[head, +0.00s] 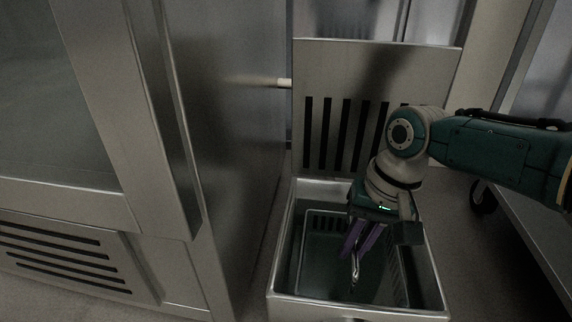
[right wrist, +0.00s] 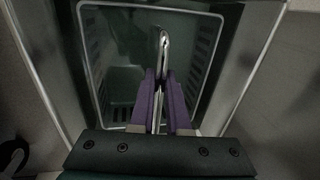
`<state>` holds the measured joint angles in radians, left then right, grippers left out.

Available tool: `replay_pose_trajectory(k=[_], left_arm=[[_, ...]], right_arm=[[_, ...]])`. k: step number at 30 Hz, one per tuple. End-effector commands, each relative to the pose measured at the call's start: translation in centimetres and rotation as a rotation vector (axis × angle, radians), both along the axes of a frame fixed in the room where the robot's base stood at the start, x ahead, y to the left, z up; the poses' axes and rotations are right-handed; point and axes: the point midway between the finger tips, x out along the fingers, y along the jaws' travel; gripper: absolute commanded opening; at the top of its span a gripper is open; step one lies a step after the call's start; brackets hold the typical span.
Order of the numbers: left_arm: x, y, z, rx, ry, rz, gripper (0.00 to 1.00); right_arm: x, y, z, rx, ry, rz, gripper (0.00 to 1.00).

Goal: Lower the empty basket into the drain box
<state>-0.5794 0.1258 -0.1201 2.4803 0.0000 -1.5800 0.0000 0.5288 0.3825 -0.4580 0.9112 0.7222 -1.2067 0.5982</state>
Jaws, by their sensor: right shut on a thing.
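The metal drain box (head: 340,307) stands open at the lower middle of the head view, with a slotted metal panel behind it. The basket (head: 326,222), with slotted sides and no contents that I can see, is inside the box walls. My right gripper (head: 355,250) reaches down from the right over the box. Its purple fingers are shut on the basket's thin metal handle (head: 355,271). In the right wrist view the handle (right wrist: 163,42) stands up between the fingers (right wrist: 161,82). I cannot tell whether the basket touches the box floor. My left gripper is out of view.
A tall steel cabinet (head: 225,150) stands close on the left of the box. The upright slotted panel (head: 375,70) rises behind it. A wheeled steel unit (head: 520,225) stands to the right, with some floor between it and the box.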

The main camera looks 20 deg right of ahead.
Motion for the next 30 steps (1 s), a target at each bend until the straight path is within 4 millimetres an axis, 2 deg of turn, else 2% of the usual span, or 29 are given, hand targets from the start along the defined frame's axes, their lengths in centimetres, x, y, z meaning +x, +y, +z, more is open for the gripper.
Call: replay_pose_trajectory(k=[20, 21, 30], left_arm=[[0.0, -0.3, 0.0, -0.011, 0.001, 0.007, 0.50], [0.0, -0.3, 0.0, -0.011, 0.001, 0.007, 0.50], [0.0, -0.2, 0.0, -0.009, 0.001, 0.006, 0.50]], right_arm=[[0.1, 0.0, -1.1, 0.001, -0.002, -0.001, 0.00], [0.1, 0.0, -1.1, 0.002, -0.002, -0.001, 0.16], [0.1, 0.0, -1.1, 0.002, -0.001, -0.001, 0.49]])
